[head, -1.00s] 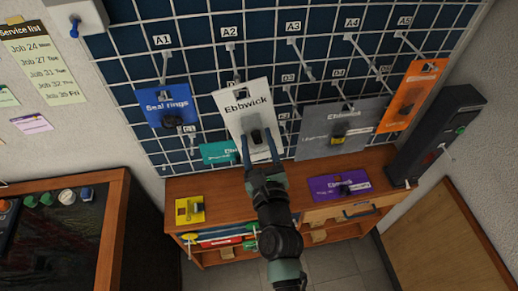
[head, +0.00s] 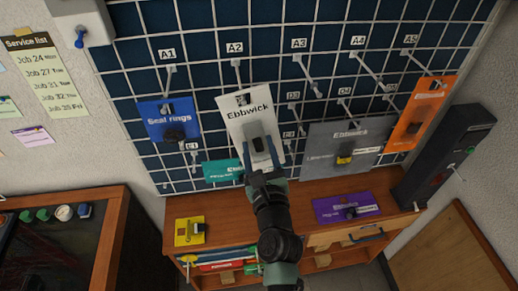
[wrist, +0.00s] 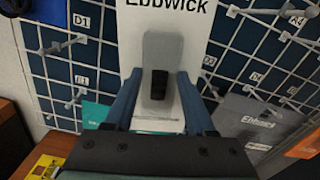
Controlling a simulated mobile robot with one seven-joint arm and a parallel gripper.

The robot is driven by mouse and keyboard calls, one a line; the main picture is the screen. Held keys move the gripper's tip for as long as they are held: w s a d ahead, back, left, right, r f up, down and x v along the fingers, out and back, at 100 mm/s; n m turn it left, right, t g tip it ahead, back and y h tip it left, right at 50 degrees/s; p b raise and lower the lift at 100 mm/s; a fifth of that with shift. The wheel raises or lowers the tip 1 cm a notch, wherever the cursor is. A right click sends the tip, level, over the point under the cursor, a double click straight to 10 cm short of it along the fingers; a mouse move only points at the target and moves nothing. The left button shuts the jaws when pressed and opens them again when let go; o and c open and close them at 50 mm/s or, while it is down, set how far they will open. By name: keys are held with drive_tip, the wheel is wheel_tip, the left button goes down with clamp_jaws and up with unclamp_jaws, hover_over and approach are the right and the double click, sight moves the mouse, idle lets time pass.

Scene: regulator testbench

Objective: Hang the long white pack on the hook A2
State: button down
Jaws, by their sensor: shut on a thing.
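The long white pack (head: 249,115), printed "Ebbwick", is held upright and slightly tilted in front of the grid wall. My gripper (head: 262,162) is shut on its lower part. In the wrist view the white pack (wrist: 187,35) stands between the two blue fingers, with a dark item under a clear blister at its front. The A2 hook (head: 237,74) runs out from the wall just above the pack's top edge. The pack's hang hole (head: 242,99) shows near its top. Whether the hook tip meets the hole cannot be told.
A blue Seal rings pack (head: 170,121) hangs at A1. A grey pack (head: 330,160) hangs right and an orange pack (head: 418,112) at far right. A teal pack (head: 222,170) is low behind. Yellow (head: 182,238) and purple (head: 330,211) packs lie on the wooden bench (head: 285,205).

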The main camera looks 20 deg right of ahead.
drive_tip(key=shift+f, duration=0.15)
drive_tip(key=shift+c, duration=0.8)
unclamp_jaws()
drive_tip(key=shift+s+a+p, duration=0.15)
drive_tip(key=shift+s+p, duration=0.4)
drive_tip(key=p+v, duration=0.3)
drive_tip(key=v, duration=0.9)
